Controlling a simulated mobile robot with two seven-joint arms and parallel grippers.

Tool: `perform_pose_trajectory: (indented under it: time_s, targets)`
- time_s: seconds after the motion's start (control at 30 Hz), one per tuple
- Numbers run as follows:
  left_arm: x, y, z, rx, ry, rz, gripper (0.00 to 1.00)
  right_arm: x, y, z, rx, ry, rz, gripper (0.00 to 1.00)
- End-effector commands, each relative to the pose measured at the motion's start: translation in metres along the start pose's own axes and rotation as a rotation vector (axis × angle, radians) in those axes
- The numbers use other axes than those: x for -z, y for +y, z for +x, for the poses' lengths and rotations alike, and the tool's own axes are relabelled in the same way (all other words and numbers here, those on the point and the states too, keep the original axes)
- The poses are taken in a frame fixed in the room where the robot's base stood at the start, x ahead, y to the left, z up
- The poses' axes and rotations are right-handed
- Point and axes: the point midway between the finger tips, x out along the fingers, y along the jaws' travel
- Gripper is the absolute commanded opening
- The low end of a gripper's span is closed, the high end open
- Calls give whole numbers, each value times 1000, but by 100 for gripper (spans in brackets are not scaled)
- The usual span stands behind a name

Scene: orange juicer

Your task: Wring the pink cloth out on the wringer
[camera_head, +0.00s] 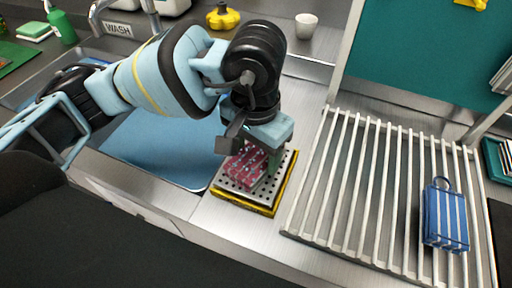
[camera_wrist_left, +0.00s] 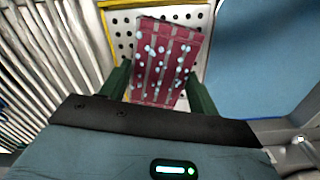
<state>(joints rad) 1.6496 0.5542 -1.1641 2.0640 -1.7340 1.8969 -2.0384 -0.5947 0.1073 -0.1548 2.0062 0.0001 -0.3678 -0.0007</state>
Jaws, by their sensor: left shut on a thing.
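The pink cloth (camera_head: 246,166) is a folded dark pink pad with lighter stripes and pale blue drops on it. It is at the wringer (camera_head: 280,190), a perforated metal plate with a yellow edge on the counter. My left gripper (camera_head: 254,155) reaches down over the plate and is shut on the cloth. In the left wrist view the cloth (camera_wrist_left: 166,62) stands between the two green fingers of the gripper (camera_wrist_left: 160,92), with the holed plate (camera_wrist_left: 122,30) behind it. Whether the cloth presses on the plate is hard to tell. My right gripper is not in view.
A blue-floored sink (camera_head: 160,140) lies left of the wringer. A slatted rack (camera_head: 350,190) stands to the right, with a blue cloth (camera_head: 445,218) on it. A white cup (camera_head: 306,26) and a yellow object (camera_head: 222,17) are at the back. A green bottle (camera_head: 61,25) stands far left.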

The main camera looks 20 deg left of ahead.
Motion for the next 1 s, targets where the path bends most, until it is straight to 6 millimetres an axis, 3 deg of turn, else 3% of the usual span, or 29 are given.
perform_pose_trajectory:
  time_s: [1.0]
  targets:
    - [0,0,8,1,-2,0,43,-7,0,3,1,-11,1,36]
